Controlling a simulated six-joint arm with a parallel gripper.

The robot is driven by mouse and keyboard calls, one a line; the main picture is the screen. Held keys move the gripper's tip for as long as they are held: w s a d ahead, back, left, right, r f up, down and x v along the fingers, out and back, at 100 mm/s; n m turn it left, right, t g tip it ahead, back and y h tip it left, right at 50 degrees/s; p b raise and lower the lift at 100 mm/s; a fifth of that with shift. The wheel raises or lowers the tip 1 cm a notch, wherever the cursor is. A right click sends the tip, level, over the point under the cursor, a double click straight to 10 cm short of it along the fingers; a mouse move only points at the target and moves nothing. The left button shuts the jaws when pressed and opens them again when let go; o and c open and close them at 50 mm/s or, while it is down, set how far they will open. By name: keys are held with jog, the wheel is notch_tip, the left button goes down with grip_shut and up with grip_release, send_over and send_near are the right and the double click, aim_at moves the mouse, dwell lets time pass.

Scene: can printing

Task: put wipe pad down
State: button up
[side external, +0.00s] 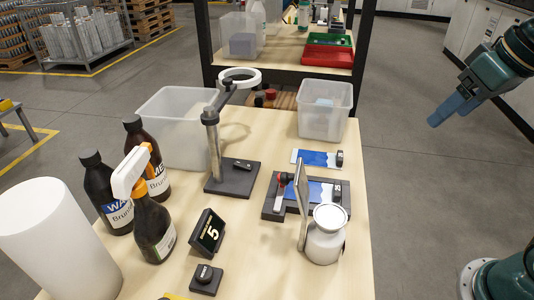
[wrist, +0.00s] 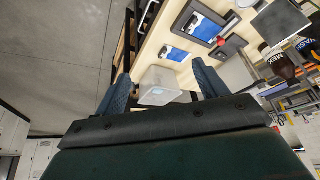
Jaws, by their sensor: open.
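My gripper (side external: 437,118) is raised over the floor to the right of the table, away from everything on it. In the wrist view its blue fingers stand wide apart with nothing held between them (wrist: 161,72). I cannot pick out a wipe pad for certain. A clear bin (side external: 312,126) at the table's back right has a pale, flat-looking thing inside, too vague to name. The bin also shows far beyond the open fingers in the wrist view (wrist: 165,97).
A printing fixture (side external: 268,207) with a blue plate, a white-topped jar (side external: 325,246) and a blue-and-white card (side external: 317,158) stand at the table's right. A ring lamp stand (side external: 214,150), bottles (side external: 97,190), a larger bin (side external: 178,130) and a white roll (side external: 55,240) fill the left.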

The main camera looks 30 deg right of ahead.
jog(key=s+f+n, duration=0.1)
jog(key=s+f, duration=0.3)
jog(key=s, duration=0.1)
jog(key=shift+s+a+f+t, duration=0.15)
jog(key=shift+a+f+t, duration=0.05)
jog(key=shift+t, duration=0.1)
dwell(0.4)
